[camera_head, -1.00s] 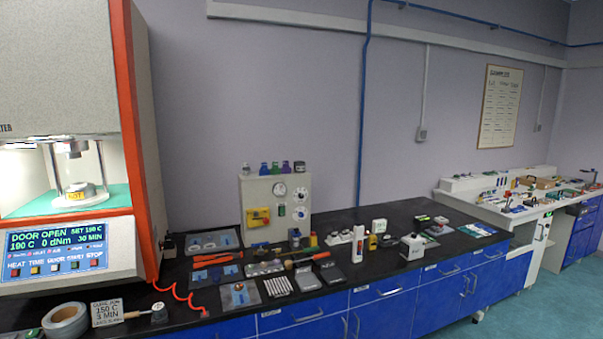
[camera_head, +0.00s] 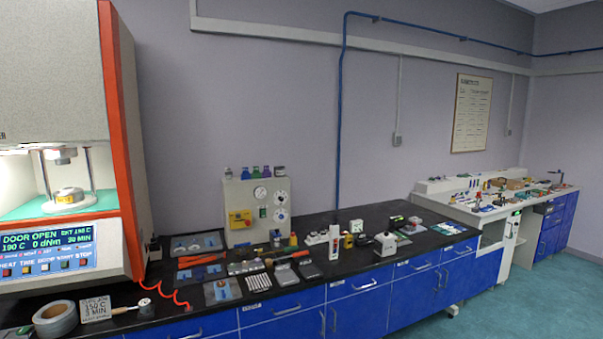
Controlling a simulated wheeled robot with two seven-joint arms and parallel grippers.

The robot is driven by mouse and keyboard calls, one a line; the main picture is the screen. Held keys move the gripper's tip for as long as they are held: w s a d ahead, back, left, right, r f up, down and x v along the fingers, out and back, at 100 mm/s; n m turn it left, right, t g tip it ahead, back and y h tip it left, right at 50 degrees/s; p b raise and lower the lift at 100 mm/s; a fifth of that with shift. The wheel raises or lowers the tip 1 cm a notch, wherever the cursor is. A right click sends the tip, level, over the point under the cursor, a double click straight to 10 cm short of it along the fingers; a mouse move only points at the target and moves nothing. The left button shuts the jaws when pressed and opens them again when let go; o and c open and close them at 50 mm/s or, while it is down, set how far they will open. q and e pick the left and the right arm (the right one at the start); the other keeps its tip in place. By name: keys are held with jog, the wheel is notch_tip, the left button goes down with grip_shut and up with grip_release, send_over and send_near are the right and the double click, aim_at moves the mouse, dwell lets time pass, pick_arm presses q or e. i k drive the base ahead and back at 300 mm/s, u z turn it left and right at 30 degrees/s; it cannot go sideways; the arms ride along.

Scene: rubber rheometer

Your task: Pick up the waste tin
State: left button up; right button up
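I cannot pick out the waste tin with certainty, because labels on the bench are too small to read. A white lidded container (camera_head: 385,243) with a dark knob stands upright near the bench's front edge, right of centre. Neither of my grippers is in view, and nothing in view is being held.
The rheometer (camera_head: 60,200) stands at left with its door open. Hand tools, trays and a grey gauge panel (camera_head: 258,210) crowd the black bench (camera_head: 345,268). A white bench (camera_head: 490,212) stands at far right. Green floor (camera_head: 520,300) is clear at lower right.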

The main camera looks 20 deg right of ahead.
aim_at(279, 171)
jog(key=z, duration=0.65)
jog(key=i, duration=0.95)
jog(key=z, duration=0.45)
